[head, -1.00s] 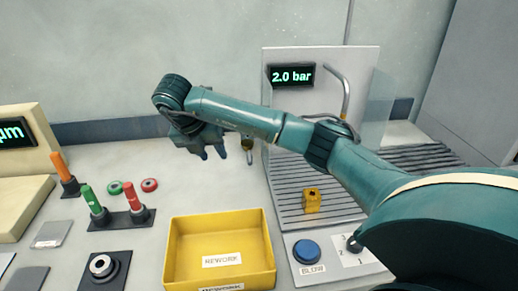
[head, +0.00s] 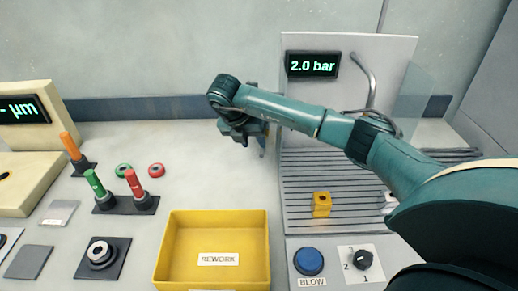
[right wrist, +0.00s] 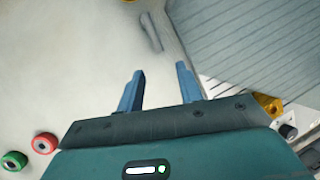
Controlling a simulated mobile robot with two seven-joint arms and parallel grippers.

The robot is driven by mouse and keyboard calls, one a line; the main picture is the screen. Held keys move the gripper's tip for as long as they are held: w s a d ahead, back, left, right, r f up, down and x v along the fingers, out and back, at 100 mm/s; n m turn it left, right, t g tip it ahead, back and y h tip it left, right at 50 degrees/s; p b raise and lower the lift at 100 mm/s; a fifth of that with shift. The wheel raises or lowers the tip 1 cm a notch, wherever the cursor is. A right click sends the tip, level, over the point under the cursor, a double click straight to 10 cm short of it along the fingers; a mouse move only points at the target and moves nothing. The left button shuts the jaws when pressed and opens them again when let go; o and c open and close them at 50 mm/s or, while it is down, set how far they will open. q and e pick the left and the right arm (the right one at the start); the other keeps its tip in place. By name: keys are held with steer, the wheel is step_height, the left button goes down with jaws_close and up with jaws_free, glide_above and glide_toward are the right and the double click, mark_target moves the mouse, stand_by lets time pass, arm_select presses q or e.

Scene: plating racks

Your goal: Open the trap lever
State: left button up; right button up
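My right gripper (head: 252,138) is in the head view, pointing down beside the left edge of the grey blow station's back panel. In the right wrist view its two blue fingers (right wrist: 160,88) are spread with nothing between them. I cannot clearly identify the trap lever in the head view, where my wrist covers the area by the panel edge. In the right wrist view a narrow grey elongated piece (right wrist: 151,32) lies ahead of the fingertips, apart from them. It may be the lever, but I cannot tell. My left gripper is not in view.
The station panel (head: 405,60) shows 2.0 bar above a slatted grille (head: 300,215) holding a yellow block (head: 321,204). A blue button (head: 309,261) and dial (head: 361,259) are in front. A yellow rework bin (head: 262,250) and green and red pegs (head: 134,184) stand left.

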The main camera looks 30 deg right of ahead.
mark_target(261, 155)
steer(key=x, duration=0.6)
steer(key=shift+d+f+p, duration=0.15)
steer(key=shift+f+p, duration=0.05)
steer(key=shift+p, duration=0.15)
steer(key=shift+c, duration=0.2)
jaws_close()
